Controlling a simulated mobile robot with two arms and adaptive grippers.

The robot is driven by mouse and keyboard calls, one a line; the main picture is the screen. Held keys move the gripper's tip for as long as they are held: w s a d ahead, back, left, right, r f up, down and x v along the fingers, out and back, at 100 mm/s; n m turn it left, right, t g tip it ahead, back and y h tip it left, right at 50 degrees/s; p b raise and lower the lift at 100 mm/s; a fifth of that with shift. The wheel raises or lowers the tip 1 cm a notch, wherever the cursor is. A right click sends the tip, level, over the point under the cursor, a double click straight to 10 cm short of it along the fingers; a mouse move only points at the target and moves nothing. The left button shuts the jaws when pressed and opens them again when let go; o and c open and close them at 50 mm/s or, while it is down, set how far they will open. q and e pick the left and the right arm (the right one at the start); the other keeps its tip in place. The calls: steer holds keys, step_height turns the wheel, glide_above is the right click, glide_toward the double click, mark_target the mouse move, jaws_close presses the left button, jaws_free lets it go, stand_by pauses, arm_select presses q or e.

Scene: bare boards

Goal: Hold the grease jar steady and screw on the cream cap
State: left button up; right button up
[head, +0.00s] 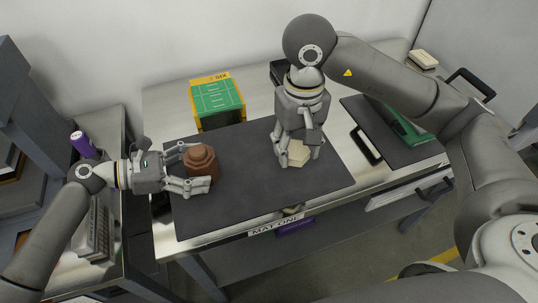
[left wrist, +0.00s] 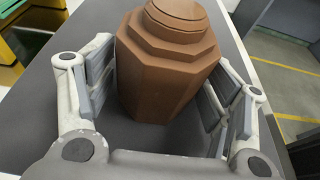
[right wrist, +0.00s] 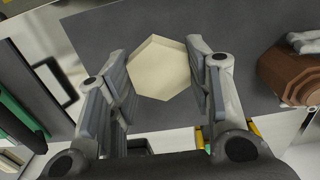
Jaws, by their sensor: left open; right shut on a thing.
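The grease jar (head: 202,164) is brown and many-sided with a stepped round neck. It stands upright on the dark mat (head: 255,195), at the mat's left part. My left gripper (head: 201,168) is open, with its fingers on either side of the jar; in the left wrist view the jar (left wrist: 165,75) sits between the pads with gaps showing. My right gripper (head: 299,155) is shut on the cream cap (head: 299,153), a hexagonal piece, over the mat's right part. I cannot tell whether the cap touches the mat.
A green and yellow box (head: 216,101) stands behind the mat. A second dark mat with a black handle (head: 366,146) and a green item (head: 407,127) lies to the right. A purple can (head: 82,144) stands at the left. The mat between the grippers is clear.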

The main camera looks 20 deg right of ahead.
arm_select(q)
steer(key=shift+d+f, duration=0.1)
steer(key=shift+c, duration=0.3)
steer(key=c, duration=0.7)
steer(key=shift+c, duration=0.2)
steer(key=o, duration=0.9)
steer(key=shift+c, duration=0.2)
steer(key=c, duration=1)
